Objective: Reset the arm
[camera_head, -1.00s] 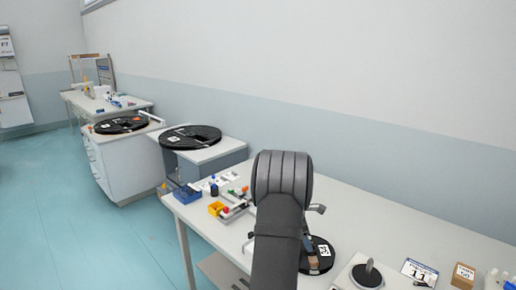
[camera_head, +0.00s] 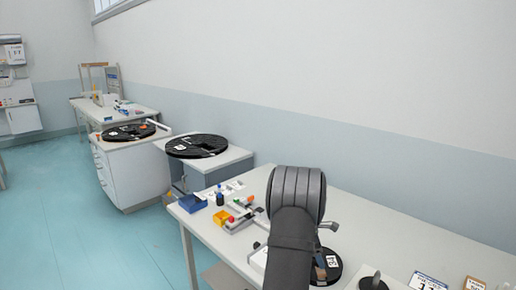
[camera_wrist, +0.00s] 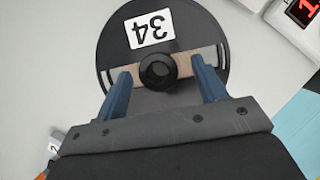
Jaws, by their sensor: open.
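My gripper (camera_wrist: 161,72) is open in the wrist view, with two blue fingers pointing at a black reel (camera_wrist: 195,28) labelled 34. The fingers stand on either side of the reel's dark round knob (camera_wrist: 159,70), with gaps between them and the knob. I cannot tell whether the fingertips touch the reel. My dark arm reaches over the near table in the head view and hides much of my gripper. The black reel (camera_head: 333,271) with a white label shows there just right of the arm.
The near table (camera_head: 390,242) carries a blue bin (camera_head: 193,203), small colored parts and a stand (camera_head: 373,283) at lower right. Two large black reels (camera_head: 197,146) (camera_head: 129,132) lie on units behind. Open floor (camera_head: 60,225) is at left.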

